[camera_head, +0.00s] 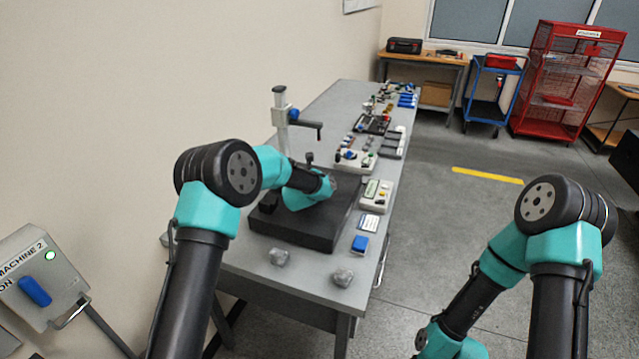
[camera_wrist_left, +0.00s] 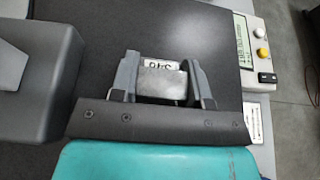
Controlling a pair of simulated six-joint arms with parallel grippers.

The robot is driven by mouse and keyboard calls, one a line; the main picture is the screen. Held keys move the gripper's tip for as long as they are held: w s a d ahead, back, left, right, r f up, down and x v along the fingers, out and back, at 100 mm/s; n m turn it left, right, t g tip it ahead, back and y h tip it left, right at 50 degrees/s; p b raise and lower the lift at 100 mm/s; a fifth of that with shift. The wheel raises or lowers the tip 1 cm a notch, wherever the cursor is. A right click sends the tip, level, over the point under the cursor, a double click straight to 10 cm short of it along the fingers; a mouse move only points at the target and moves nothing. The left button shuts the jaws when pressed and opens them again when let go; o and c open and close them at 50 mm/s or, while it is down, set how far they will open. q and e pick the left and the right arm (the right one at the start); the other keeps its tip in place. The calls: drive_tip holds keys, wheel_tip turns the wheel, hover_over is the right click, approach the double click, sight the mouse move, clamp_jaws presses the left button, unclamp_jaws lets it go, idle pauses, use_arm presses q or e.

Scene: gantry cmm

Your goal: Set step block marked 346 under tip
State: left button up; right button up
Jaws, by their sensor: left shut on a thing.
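My left gripper (camera_wrist_left: 162,72) is shut on a small grey step block (camera_wrist_left: 162,84) in the left wrist view. A white label (camera_wrist_left: 160,65) on the block carries dark digits that appear upside down and are partly cut off; they look like 346. The block is over the black surface plate (camera_wrist_left: 95,30), which also shows in the head view (camera_head: 285,233). I cannot tell whether it touches the plate. A grey column with a dark arm (camera_head: 280,115) rises behind the plate. The tip is not clearly visible. My right gripper is out of view; only its arm shows.
A device with a display and buttons (camera_head: 376,194) stands right of the plate, with a white card (camera_head: 369,223) and a blue block (camera_head: 360,244) nearby. A dark grey bulky part (camera_wrist_left: 35,80) is left of the gripper.

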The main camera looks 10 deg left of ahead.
use_arm(q)
drive_tip(key=o, duration=1.2)
drive_tip(key=shift+f, duration=0.1)
drive_tip(key=shift+s, duration=0.1)
drive_tip(key=v, duration=1.7)
drive_tip(key=shift+r, duration=0.2)
